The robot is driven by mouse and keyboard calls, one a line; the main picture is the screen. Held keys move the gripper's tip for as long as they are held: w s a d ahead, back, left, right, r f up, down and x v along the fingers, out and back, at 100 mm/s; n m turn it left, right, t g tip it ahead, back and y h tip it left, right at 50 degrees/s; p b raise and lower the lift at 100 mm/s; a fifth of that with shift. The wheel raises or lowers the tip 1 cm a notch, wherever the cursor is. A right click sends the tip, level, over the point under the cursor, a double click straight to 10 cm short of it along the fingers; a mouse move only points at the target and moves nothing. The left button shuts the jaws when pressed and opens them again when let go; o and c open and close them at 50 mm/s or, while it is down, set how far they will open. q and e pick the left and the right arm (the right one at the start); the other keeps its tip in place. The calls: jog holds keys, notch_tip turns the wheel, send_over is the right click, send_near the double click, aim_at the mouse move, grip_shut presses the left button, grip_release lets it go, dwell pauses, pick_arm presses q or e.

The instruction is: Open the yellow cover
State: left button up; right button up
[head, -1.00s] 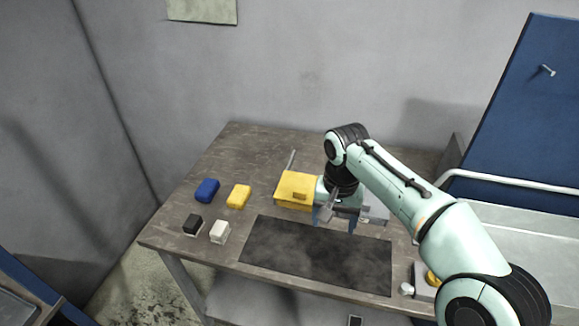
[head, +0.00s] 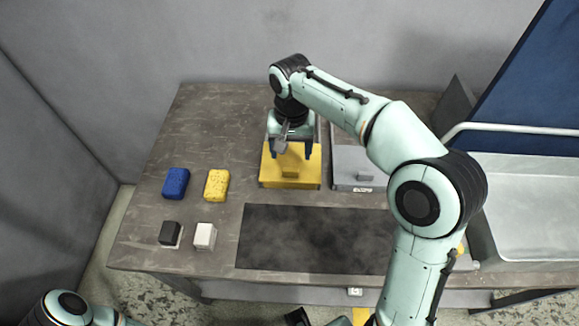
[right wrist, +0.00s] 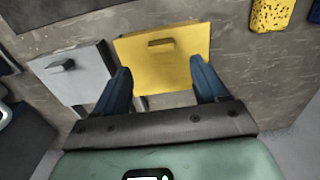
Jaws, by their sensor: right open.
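The yellow cover (head: 270,175) lies flat and closed-looking on the worktable, with a small yellow handle (head: 290,173) near its front edge. My right gripper (head: 291,154) is open and empty above the yellow cover, pointing down, and hides part of its rear. In the right wrist view the yellow cover (right wrist: 185,68) shows beyond and between the open fingers, its handle (right wrist: 161,43) toward the top. I see no contact between the fingers and the cover or handle.
A grey cover (head: 345,160) with its own handle sits just right of the yellow one. A blue sponge (head: 176,183), yellow sponge (head: 216,185), black block (head: 170,233) and white block (head: 204,236) lie left. A dark mat (head: 310,238) lies in front; a sink (head: 530,205) is right.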

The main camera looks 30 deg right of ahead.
aim_at(290, 170)
pick_arm(q)
jog(key=shift+s+f+b, duration=0.15)
jog(key=shift+f+b, duration=0.35)
jog(key=shift+f, duration=0.25)
pick_arm(e)
notch_tip(290, 170, down, 8)
jog(key=shift+w+f, duration=0.15)
jog(key=shift+f, duration=0.05)
